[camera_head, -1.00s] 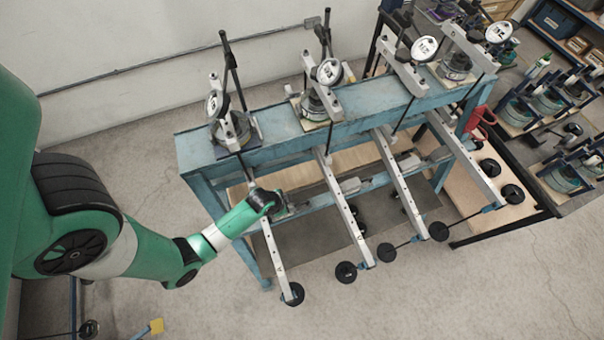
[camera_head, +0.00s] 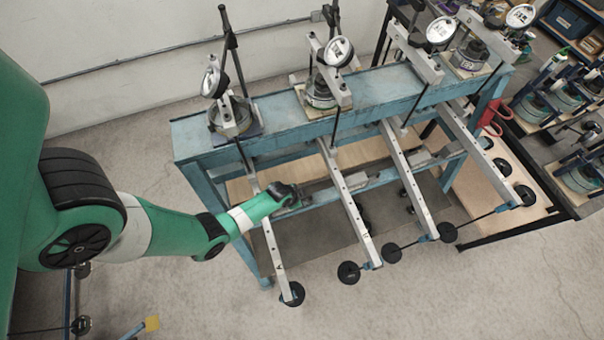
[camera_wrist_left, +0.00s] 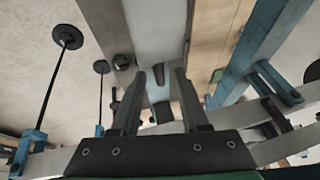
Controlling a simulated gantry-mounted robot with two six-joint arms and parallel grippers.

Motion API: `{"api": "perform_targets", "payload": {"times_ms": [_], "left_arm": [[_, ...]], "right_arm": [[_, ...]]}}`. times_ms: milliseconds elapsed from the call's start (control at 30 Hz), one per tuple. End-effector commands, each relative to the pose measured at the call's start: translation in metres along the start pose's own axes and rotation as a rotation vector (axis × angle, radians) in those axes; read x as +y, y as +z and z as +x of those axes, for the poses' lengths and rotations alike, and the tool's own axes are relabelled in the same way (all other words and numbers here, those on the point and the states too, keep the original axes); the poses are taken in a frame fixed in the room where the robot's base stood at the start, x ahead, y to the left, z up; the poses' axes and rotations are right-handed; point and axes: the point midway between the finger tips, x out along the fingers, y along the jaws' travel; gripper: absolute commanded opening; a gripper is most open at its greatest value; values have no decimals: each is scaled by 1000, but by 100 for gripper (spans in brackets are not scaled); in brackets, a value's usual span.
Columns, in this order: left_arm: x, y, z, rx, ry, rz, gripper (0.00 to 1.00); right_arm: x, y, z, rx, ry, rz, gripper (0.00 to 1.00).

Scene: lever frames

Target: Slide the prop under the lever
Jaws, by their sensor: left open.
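The nearest lever (camera_head: 274,243) is a pale metal bar that slopes from the blue frame (camera_head: 190,141) down to a black disc weight (camera_head: 293,294). My left gripper (camera_head: 293,197) is beside this lever, on its right, and partly hides the bar's middle. In the left wrist view its two dark fingers (camera_wrist_left: 160,75) are open and apart. A pale grey rail (camera_wrist_left: 158,30) with dark knobs shows beyond and between the fingertips. I cannot tell whether this is the prop or whether the fingers touch it. My right gripper is not in view.
Other levers (camera_head: 350,200) with hanging weights (camera_head: 391,253) stand to the right of the gripper. Dial gauges (camera_head: 215,82) and posts rise from the frame's top. A wooden shelf board (camera_head: 240,190) lies below.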

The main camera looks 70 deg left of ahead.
Motion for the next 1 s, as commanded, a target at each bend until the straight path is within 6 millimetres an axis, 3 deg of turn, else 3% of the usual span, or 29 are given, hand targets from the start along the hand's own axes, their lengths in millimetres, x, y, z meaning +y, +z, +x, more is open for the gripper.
{"api": "perform_targets", "payload": {"times_ms": [33, 267, 1000], "left_arm": [[0, 0, 0, 0, 0, 0, 41], [0, 0, 0, -1, 0, 0, 0], [0, 0, 0, 0, 0, 0, 0]], "right_arm": [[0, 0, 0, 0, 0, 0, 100], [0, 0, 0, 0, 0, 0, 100], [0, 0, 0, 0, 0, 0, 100]]}}
